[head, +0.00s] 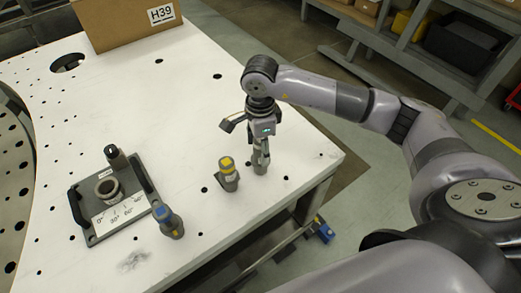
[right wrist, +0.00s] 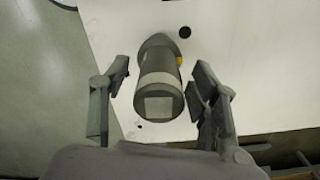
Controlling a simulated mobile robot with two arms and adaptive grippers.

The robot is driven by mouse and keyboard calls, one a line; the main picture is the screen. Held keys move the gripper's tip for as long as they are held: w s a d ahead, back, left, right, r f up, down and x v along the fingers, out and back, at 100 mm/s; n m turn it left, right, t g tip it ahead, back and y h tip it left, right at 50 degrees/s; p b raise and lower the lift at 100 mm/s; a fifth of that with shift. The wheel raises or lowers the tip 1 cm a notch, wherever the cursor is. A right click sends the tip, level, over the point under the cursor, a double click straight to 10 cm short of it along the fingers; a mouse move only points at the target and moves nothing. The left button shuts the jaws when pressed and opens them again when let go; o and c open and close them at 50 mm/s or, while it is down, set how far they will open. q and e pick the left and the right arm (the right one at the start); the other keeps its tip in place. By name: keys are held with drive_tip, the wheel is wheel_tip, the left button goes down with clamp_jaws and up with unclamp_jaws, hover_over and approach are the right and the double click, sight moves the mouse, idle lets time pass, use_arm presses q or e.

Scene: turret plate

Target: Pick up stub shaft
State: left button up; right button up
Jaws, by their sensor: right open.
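A grey stub shaft (head: 260,160) with a pale band and pale square end stands upright on the white table near its right edge. My right gripper (head: 256,125) is directly above it, its fingers spread. In the right wrist view the shaft (right wrist: 158,80) lies between the two fingers of the open gripper (right wrist: 161,72), with a visible gap on each side. My left gripper is not in view.
A dark fixture plate (head: 82,217) with a ring (head: 107,188), an angle scale and a black-topped peg (head: 115,158) sits on the left of the table (head: 185,110). A cardboard box (head: 120,20) marked H39 stands at the back. The table between box and gripper is clear.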

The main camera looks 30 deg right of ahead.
drive_tip(key=shift+f, duration=0.85)
drive_tip(key=shift+c, duration=0.3)
clamp_jaws()
drive_tip(key=shift+r, duration=0.1)
